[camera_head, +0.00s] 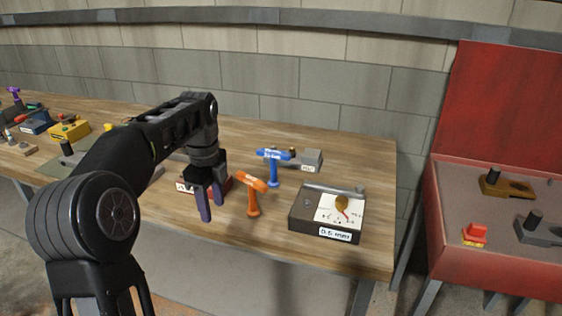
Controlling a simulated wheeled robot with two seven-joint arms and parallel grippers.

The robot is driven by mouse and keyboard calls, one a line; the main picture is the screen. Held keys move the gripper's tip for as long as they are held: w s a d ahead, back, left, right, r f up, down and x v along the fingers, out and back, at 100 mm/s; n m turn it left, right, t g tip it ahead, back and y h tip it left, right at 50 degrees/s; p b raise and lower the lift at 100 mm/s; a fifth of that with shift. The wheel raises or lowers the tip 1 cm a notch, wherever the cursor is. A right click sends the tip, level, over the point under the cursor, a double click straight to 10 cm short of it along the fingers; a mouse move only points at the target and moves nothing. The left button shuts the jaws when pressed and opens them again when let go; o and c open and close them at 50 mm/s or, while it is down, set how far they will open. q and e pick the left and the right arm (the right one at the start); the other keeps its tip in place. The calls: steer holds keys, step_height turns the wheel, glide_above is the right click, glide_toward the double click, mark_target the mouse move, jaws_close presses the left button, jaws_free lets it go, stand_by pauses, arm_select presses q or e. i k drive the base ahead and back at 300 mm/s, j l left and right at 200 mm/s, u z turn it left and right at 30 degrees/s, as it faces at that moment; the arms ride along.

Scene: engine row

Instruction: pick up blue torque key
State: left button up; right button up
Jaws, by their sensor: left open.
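The blue torque key (274,165) stands upright on the wooden workbench, its T-shaped head on top and its shaft below. An orange key (253,194) of similar shape stands in front of it and slightly left. My left gripper (211,205) points down over the bench, to the left of both keys, with its two purple-grey fingers apart and nothing seen between them. It is apart from the blue key. My right gripper is not in view.
A dark meter box (320,222) with a white dial sits right of the keys. A grey block (311,157) is behind. A low labelled box (186,185) is partly hidden behind my gripper. A red cabinet (440,220) stands right of the bench (370,165).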

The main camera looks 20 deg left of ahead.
mark_target(273, 184)
steer(key=i, duration=1.1)
